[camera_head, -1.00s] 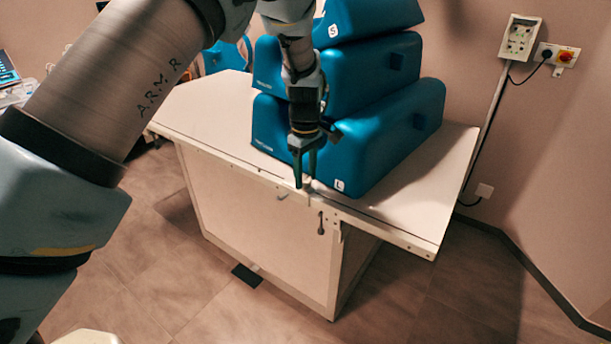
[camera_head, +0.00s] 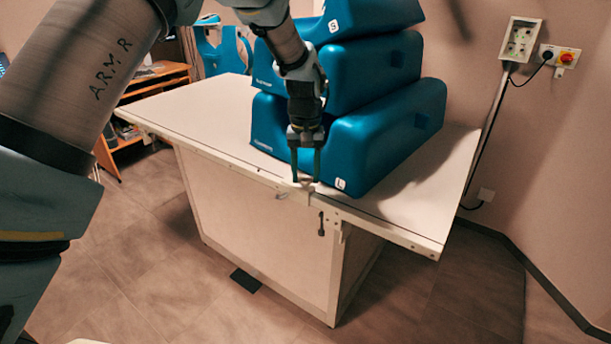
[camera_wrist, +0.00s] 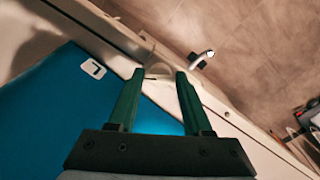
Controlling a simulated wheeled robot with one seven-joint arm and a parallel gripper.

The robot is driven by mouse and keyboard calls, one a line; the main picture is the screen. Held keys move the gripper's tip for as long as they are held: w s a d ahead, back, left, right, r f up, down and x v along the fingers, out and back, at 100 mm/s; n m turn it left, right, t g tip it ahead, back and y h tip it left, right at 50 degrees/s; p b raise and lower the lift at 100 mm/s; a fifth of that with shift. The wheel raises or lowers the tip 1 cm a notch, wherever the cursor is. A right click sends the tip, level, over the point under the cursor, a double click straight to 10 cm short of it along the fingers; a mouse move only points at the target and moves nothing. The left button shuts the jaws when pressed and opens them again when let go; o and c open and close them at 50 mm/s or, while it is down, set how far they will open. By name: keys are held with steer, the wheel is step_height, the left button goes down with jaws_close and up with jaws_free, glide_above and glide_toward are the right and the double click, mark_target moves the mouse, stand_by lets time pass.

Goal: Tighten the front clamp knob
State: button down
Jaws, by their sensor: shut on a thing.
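The front clamp knob (camera_wrist: 158,71) is a pale, rounded piece at the front edge of the white table (camera_head: 200,108). In the wrist view it sits between the tips of the two green fingers. My gripper (camera_head: 304,180) points down at the table edge, in front of the blue cushion stack, and is shut on the knob. In the head view the knob (camera_head: 304,187) is small and partly hidden by the fingertips. The pale clamp body hangs below it on the rail.
Stacked blue cushions (camera_head: 395,125) stand right behind my gripper; the lowest carries an "L" label. A small metal lever (camera_head: 282,196) and a dark hanging piece (camera_head: 321,224) are on the table front. The table's left part is bare. A wooden shelf (camera_head: 155,82) stands behind left.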

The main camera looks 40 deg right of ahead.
mark_target(305, 177)
steer(key=m, duration=0.6)
steer(key=shift+b, duration=0.35)
stand_by(0.4)
steer(key=shift+c, duration=1.6)
jaws_free()
step_height(305, 177, up, 11)
steer(key=b, duration=0.2)
steer(key=shift+b, duration=0.3)
steer(key=shift+f, duration=0.1)
